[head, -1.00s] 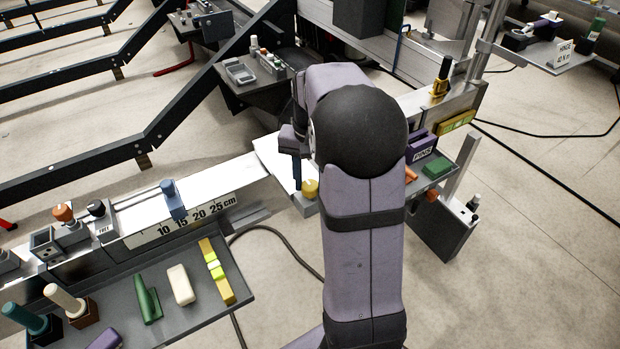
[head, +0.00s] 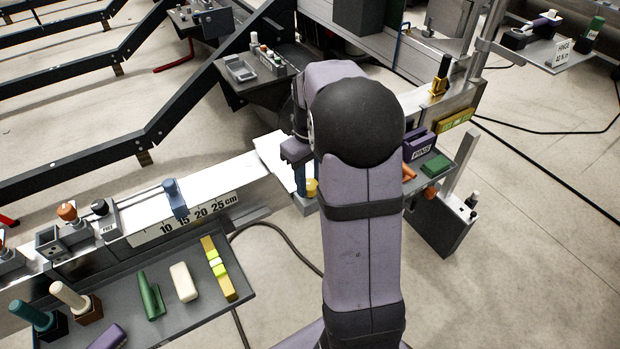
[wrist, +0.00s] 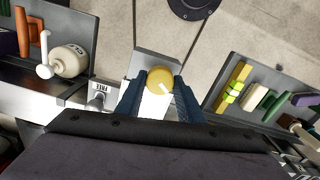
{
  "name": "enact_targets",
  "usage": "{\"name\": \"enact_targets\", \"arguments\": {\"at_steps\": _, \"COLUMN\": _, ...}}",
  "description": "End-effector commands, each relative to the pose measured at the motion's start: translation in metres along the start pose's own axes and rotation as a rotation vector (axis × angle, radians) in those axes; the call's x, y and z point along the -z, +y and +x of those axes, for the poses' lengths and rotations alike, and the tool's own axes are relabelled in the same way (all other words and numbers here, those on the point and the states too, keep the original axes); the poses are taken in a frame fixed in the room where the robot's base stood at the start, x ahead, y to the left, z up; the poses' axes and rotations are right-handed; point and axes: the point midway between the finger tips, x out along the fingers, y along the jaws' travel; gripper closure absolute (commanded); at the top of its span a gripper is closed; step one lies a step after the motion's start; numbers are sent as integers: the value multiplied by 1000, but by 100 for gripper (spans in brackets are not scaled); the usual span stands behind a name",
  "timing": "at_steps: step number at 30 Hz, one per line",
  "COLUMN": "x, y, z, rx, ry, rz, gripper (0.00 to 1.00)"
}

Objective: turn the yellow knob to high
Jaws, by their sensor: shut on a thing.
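The yellow knob (wrist: 160,80) is round with a white pointer line, on a light grey block (wrist: 157,63). In the wrist view it sits between the two blue fingers of my gripper (wrist: 160,88), which are shut on its sides. The pointer line runs toward the lower right of the wrist picture. In the head view the knob (head: 312,187) shows only partly beside my gripper (head: 305,180), and my arm covers much of that area. I cannot read any marking for high.
A grey tray (head: 170,325) at the lower left holds a green tool (head: 151,298), a cream block (head: 184,282) and a yellow level (head: 217,268). A ruler strip (head: 182,218) lies left of the knob. A purple PINS box (head: 419,146) stands to the right.

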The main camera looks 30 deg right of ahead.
Motion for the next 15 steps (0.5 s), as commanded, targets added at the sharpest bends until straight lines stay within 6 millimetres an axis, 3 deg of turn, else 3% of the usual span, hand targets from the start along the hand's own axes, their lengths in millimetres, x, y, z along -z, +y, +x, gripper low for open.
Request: {"name": "enact_targets", "arguments": {"at_steps": 15, "x": 1, "y": 0, "z": -2, "rx": -2, "ry": 3, "rz": -491, "gripper": 88}}
